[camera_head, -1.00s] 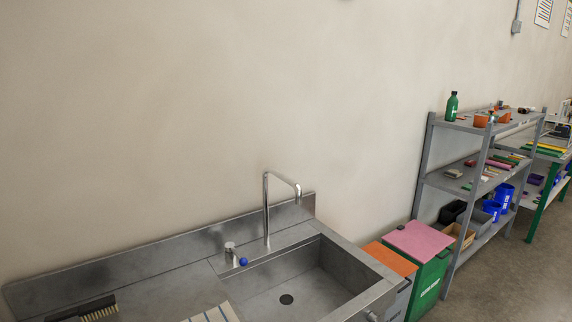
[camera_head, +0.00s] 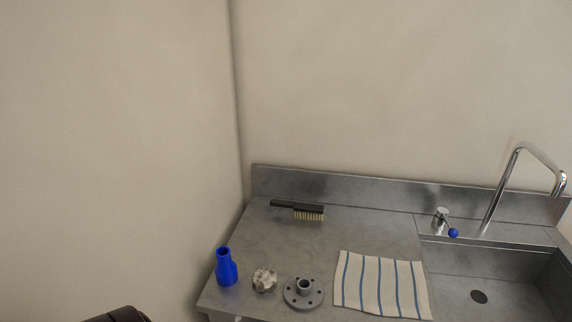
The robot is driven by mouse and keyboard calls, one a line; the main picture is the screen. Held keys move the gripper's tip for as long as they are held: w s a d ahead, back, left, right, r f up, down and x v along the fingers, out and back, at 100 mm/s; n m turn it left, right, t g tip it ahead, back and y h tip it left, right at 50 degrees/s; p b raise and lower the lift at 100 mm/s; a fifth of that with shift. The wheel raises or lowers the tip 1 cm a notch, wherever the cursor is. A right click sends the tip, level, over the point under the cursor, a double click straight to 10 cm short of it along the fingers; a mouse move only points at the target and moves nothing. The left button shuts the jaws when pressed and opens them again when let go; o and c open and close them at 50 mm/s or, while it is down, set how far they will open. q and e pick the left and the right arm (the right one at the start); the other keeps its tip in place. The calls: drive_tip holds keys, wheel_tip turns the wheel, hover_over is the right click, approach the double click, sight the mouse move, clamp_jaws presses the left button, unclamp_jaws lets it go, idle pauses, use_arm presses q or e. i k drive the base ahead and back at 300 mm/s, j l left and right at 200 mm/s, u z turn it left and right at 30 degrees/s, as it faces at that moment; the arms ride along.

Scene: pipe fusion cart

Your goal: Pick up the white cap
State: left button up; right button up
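I cannot make out a white cap for certain. A small whitish-grey, mottled, lobed piece (camera_head: 264,280) lies on the steel counter, between a blue bottle-shaped piece and a grey flange; I cannot tell if it is a cap. Neither of my grippers shows in the head view. A dark rounded shape, perhaps part of my own arm, shows at the bottom left edge.
The steel counter (camera_head: 350,225) meets the wall corner at left. On it are the blue piece (camera_head: 226,267), the grey flange (camera_head: 304,293), a striped cloth (camera_head: 381,284) and a brush (camera_head: 299,209). The sink (camera_head: 490,280) and faucet (camera_head: 515,165) are at right.

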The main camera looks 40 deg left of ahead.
sight(263, 280)
drive_tip(key=u, duration=1.55)
